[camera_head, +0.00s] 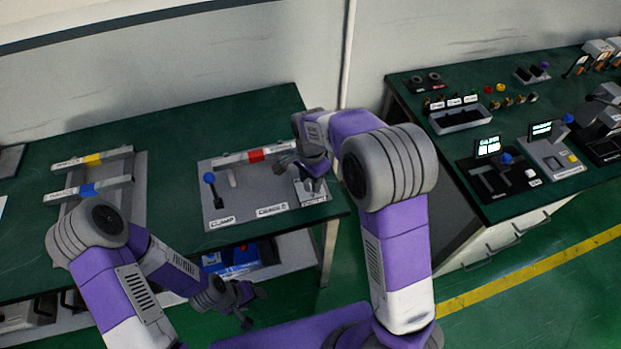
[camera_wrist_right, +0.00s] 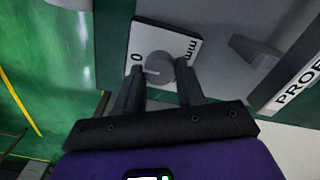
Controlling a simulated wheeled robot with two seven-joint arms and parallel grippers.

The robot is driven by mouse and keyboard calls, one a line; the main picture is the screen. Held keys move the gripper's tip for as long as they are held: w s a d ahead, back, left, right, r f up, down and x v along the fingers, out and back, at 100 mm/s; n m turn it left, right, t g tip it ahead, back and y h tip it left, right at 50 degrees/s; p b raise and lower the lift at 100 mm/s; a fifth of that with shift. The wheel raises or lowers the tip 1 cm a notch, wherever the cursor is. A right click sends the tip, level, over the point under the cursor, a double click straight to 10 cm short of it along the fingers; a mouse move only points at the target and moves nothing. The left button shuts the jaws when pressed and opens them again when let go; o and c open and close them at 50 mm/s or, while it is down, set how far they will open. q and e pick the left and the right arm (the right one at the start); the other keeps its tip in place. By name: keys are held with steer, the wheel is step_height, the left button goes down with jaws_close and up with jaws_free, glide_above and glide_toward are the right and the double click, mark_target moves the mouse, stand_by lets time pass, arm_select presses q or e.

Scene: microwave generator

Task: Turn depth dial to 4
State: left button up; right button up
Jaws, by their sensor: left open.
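The depth dial (camera_wrist_right: 160,68) is a round grey knob on a white plate with "0" and "mm" marks in the right wrist view. In the head view its white plate (camera_head: 313,196) shows at the right end of a grey panel (camera_head: 243,200), and my right gripper (camera_head: 312,178) hides the knob. In the right wrist view the fingers of my right gripper (camera_wrist_right: 160,80) stand on both sides of the knob. I cannot tell whether they press on it. The number 4 on the dial is not visible. My left gripper (camera_head: 249,304) is open and empty, low in front of the table.
A second green bench (camera_head: 465,130) with devices stands on the right. A blue box (camera_head: 235,260) sits below the table.

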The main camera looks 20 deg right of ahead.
steer(key=c, duration=0.6)
steer(key=shift+o, duration=0.2)
steer(key=shift+n, duration=0.4)
steer(key=shift+n+p, duration=0.6)
steer(key=shift+n, duration=0.4)
steer(key=n+p, duration=0.1)
steer(key=n, duration=0.2)
steer(key=shift+n, duration=0.3)
steer(key=n, duration=0.5)
steer(key=shift+w+a+p, duration=0.1)
steer(key=shift+a+p, duration=0.05)
steer(key=shift+p, duration=0.25)
steer(key=n, duration=0.6)
steer(key=shift+p, duration=0.35)
steer(key=shift+n, duration=0.3)
